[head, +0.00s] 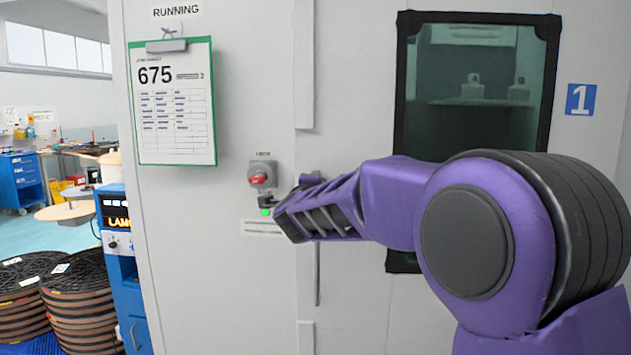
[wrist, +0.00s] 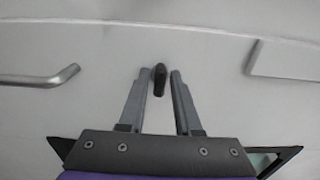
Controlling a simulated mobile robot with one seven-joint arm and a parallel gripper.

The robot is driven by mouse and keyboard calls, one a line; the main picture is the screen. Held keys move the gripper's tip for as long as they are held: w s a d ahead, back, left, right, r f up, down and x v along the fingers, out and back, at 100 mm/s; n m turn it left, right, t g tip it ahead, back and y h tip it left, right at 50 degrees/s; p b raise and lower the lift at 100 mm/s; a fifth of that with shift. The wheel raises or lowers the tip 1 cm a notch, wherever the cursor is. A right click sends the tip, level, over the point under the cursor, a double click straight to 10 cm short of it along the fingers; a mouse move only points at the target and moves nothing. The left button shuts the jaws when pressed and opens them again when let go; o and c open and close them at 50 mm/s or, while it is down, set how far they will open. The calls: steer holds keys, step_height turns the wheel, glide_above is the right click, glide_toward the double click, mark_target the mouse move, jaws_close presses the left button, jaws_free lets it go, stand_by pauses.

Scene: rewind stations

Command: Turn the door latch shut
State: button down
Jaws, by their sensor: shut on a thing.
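The door latch (wrist: 159,80) shows in the wrist view as a small dark, rounded lever against the pale door. It points nearly along my fingers, slightly tilted. My gripper (wrist: 158,73) is shut on it, with one grey finger on each side. In the head view my purple arm reaches left across the door (head: 350,100) to the seam beside the window. My wrist hides the latch there, and the fingertips cannot be made out.
A red switch (head: 260,177) with a green light (head: 266,212) is on the panel just left of my wrist. A green-edged clipboard (head: 176,102) hangs above left. A dark-framed window (head: 480,85) is behind my arm. Stacked reels (head: 75,290) stand at lower left.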

steer(key=shift+r, duration=0.1)
stand_by(0.5)
steer(key=c, duration=0.8)
jaws_free()
steer(key=shift+c, duration=0.2)
